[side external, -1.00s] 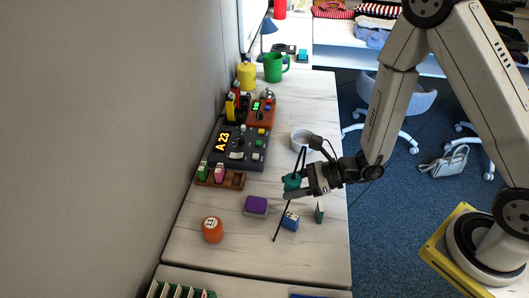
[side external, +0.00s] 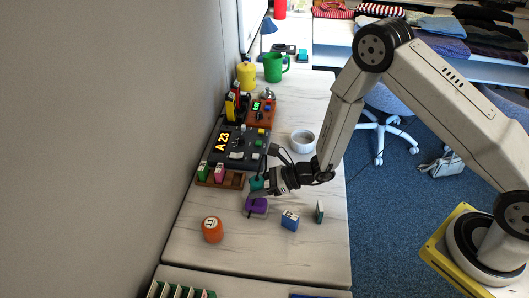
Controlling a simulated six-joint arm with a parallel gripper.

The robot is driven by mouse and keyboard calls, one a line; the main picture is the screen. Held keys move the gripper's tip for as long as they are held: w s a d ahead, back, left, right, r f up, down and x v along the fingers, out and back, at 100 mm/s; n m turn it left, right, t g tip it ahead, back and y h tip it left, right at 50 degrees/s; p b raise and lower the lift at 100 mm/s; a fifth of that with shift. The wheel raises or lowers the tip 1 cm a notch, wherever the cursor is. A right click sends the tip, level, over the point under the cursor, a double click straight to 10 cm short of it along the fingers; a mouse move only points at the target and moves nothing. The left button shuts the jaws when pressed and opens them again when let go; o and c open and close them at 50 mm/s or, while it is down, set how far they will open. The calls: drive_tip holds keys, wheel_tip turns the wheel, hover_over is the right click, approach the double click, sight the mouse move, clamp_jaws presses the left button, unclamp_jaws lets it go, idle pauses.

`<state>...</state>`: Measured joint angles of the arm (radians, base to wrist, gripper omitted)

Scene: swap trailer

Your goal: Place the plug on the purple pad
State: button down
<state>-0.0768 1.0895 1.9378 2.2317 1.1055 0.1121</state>
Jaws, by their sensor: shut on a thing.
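My gripper (side external: 260,189) is shut on the teal plug (side external: 256,183) and holds it just above the far edge of the purple pad (side external: 261,203). The pad is a small purple block on a grey base, lying on the white table. My fingers and a thin dark part cover some of the pad. I cannot tell whether the plug touches the pad.
An orange cylinder (side external: 212,229) stands to the left of the pad. A blue block (side external: 290,221) and a thin green-and-white block (side external: 320,212) are to its right. A brown rack (side external: 232,181) and a dark control box (side external: 250,140) are behind. A white bowl (side external: 302,141) stands farther back.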

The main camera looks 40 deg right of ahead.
sight(256, 201)
drive_tip(key=shift+w+f, duration=0.1)
drive_tip(key=shift+f, duration=0.05)
drive_tip(key=shift+w+a+f, duration=0.1)
drive_tip(key=shift+w+f, duration=0.15)
drive_tip(key=shift+f, duration=1.5)
drive_tip(key=shift+f, duration=0.1)
drive_tip(key=shift+c, duration=0.5)
unclamp_jaws()
drive_tip(key=v, duration=1.2)
drive_tip(key=shift+s, duration=0.1)
